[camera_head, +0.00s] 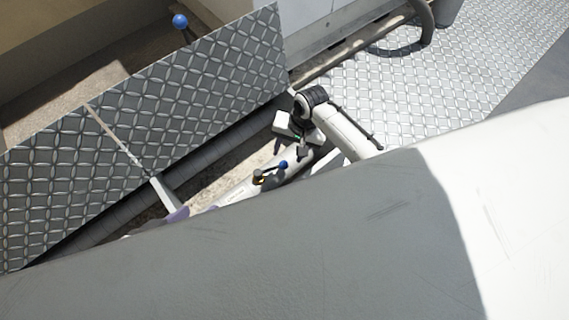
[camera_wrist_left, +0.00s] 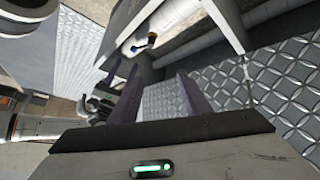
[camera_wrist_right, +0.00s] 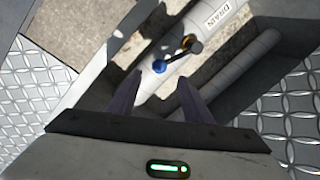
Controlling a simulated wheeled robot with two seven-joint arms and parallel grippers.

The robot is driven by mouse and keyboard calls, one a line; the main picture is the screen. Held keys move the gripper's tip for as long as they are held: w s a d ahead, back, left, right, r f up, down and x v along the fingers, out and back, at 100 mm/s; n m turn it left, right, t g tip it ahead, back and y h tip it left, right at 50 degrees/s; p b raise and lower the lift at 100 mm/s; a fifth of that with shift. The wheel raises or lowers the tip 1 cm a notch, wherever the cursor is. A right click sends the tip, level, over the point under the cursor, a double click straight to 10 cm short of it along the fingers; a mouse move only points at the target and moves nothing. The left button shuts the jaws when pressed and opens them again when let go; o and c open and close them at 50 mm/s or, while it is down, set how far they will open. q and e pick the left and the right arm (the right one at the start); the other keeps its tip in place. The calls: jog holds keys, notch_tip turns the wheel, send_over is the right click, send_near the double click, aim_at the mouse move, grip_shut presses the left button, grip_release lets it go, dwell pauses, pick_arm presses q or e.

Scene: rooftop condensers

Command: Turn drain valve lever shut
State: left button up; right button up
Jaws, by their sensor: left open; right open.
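The drain valve lever is a short dark handle with a blue ball knob (camera_head: 283,165) and a yellow-marked pivot. It lies roughly along the pale pipe (camera_head: 235,194) in the trench. In the right wrist view the knob (camera_wrist_right: 159,67) is ahead of and between the fingertips of my open, empty right gripper (camera_wrist_right: 158,88), with no contact visible. The pipe there reads DRAIN (camera_wrist_right: 222,15). In the head view my right gripper (camera_head: 279,143) is just above the knob. My left gripper (camera_wrist_left: 152,80) is open and empty, with the lever (camera_wrist_left: 145,43) farther off; the head view mostly hides this gripper.
Diamond-plate panels (camera_head: 190,90) flank the trench on the left, and plate flooring (camera_head: 400,80) lies at upper right. A white strut (camera_head: 163,192) crosses the trench. A grey pipe (camera_wrist_right: 225,95) runs alongside. Another blue ball (camera_head: 180,20) stands behind the panels.

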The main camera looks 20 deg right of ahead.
aim_at(284, 163)
jog(key=f+b, duration=0.1)
jog(key=f, duration=0.1)
jog(key=f+b, duration=0.1)
jog(key=f, duration=0.1)
jog(key=a+f+b, duration=0.1)
jog(key=f, duration=0.1)
jog(key=shift+w+f, duration=0.1)
jog(key=shift+w, duration=0.25)
jog(key=shift+a+f+b, duration=0.1)
jog(key=shift+f+b, duration=0.3)
jog(key=shift+b, duration=0.05)
pick_arm(q)
jog(key=shift+t+h, duration=0.9)
jog(key=d+r, duration=0.1)
jog(key=r, duration=0.1)
jog(key=d+r, duration=0.1)
jog(key=shift+w+d+r, duration=0.35)
jog(key=shift+w, duration=0.05)
pick_arm(e)
grip_shut()
